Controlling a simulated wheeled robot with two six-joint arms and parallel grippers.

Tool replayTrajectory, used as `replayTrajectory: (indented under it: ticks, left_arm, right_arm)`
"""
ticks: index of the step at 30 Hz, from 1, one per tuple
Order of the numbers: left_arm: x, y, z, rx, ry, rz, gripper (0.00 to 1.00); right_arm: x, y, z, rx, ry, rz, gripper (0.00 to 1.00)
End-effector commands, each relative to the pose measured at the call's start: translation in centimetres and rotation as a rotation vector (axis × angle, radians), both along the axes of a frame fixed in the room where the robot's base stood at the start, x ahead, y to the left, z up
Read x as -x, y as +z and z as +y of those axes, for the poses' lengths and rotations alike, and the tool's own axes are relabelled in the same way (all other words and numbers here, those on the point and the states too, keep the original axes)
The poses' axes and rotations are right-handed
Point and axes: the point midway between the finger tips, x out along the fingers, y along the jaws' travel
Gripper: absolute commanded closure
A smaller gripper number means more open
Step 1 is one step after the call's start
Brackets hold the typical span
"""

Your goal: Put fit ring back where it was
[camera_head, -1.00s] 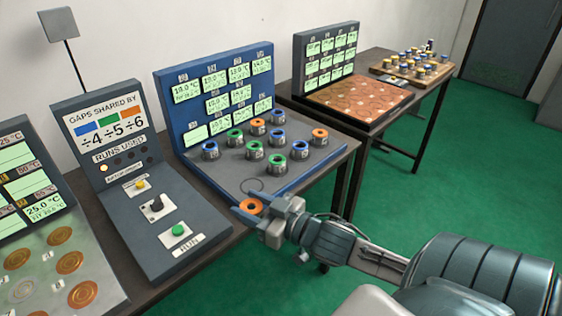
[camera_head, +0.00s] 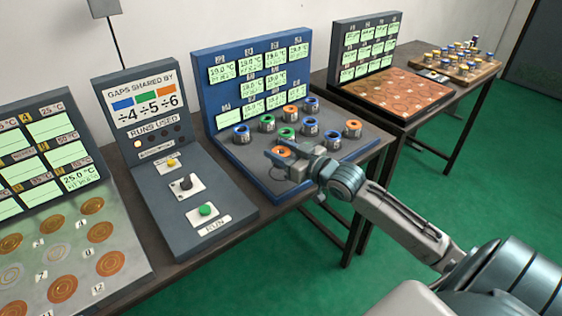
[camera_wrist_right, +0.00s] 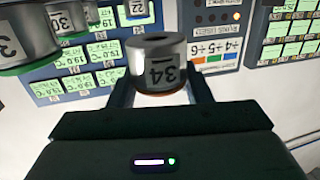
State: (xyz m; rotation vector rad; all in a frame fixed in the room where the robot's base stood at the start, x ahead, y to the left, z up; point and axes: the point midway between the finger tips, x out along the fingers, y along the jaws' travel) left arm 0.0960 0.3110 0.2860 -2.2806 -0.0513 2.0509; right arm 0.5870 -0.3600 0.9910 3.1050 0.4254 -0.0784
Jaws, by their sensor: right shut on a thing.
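My right gripper (camera_head: 288,162) is shut on a metal ring with an orange top (camera_head: 281,151), over the front part of the blue-backed stand's grey tray. In the right wrist view the held ring (camera_wrist_right: 158,65) shows the number 34 on its side and sits between the two fingers. Other rings with blue, green and orange tops stand on the tray, including a blue one (camera_head: 240,132) and an orange one (camera_head: 353,128). I cannot tell the gap between the held ring and the tray. The gripper hides part of the tray. My left gripper is not in view.
A grey control panel (camera_head: 175,150) with a green button (camera_head: 205,209) stands left of the blue display stand (camera_head: 207,85). Farther left is a board with copper discs (camera_head: 110,263). A second table with a copper-coloured board (camera_head: 390,92) is at the back right.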

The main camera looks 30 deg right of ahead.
Motion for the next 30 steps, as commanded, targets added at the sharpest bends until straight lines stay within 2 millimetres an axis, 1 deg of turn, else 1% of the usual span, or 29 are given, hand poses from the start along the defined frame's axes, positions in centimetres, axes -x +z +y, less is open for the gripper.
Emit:
replayTrajectory:
  ticks: [1,3,6,8,16,20,21,24,30]
  left_arm:
    - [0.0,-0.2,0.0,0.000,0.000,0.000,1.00]
    - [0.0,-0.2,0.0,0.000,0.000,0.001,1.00]
    - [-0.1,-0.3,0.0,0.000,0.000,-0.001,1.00]
    - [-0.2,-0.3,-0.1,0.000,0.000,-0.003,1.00]
    - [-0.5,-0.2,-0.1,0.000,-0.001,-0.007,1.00]
    - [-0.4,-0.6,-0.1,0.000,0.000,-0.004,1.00]
    - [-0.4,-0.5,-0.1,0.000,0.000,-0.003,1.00]
    - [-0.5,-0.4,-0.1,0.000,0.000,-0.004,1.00]
    - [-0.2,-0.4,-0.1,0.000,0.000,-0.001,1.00]
  right_arm:
    - [-0.6,0.1,-0.3,-0.002,0.000,-0.006,0.96]
    - [-0.5,-1.2,-0.3,-0.004,0.000,0.001,0.96]
    - [-0.5,-2.7,-0.2,-0.003,-0.001,-0.001,0.96]
    - [-0.5,-3.2,-0.2,-0.003,0.000,-0.001,0.96]
    - [-0.5,-3.4,-0.2,0.000,0.000,-0.004,0.96]
    - [-0.4,-3.7,-0.2,0.000,0.000,-0.004,0.96]
    - [-0.4,-3.8,-0.2,0.000,0.000,-0.001,0.52]
    - [-0.4,-3.7,-0.2,0.000,0.000,-0.001,0.34]
    - [-0.4,-3.7,-0.2,0.000,0.000,-0.001,0.34]
